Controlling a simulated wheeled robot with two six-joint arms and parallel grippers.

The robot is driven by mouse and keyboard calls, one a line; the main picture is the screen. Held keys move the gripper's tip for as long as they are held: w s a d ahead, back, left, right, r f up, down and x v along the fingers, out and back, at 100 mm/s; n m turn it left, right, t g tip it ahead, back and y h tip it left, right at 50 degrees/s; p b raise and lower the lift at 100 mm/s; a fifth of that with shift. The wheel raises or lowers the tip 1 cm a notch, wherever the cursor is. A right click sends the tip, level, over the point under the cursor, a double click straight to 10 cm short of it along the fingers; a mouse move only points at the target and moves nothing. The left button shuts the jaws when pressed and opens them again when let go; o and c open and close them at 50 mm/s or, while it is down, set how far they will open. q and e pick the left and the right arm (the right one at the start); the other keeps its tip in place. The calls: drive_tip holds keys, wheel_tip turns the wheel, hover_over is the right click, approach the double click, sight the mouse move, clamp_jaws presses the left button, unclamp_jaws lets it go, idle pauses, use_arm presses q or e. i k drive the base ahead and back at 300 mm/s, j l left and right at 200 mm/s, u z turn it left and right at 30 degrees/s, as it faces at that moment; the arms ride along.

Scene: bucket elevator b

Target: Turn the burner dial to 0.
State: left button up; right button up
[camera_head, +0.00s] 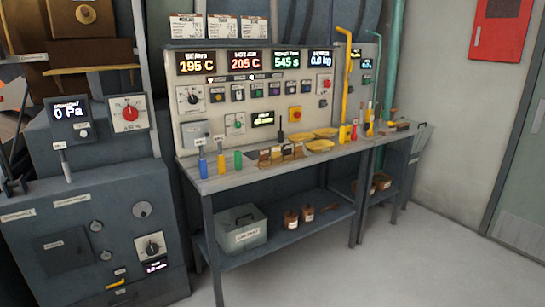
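Several dials show, and their labels are too small to tell which is the burner dial. A dial with a black knob on a white plate (191,98) is at the left end of the control panel. A dial with a red knob (130,114) is on the grey machine at the left. Another dial with a dark knob (152,246) is low on that machine, above a small lit readout. A small green knob (236,124) is on the panel's lower row. The exact settings cannot be read. Neither of my grippers is in view.
The workbench (222,182) holds screwdrivers, yellow dishes and small items in front of the control panel (291,89). A grey box (242,232) stands on its lower shelf. A yellow pipe (347,75) rises at the right. The floor in front is clear.

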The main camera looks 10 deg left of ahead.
sight(192, 99)
drive_tip(key=i+j+u, duration=0.1)
drive_tip(key=i+u, duration=0.35)
drive_tip(key=i+l+u, duration=0.1)
drive_tip(key=i+u, duration=0.35)
drive_tip(key=i, duration=0.15)
drive_tip(key=i+l, duration=0.15)
drive_tip(key=l, duration=0.25)
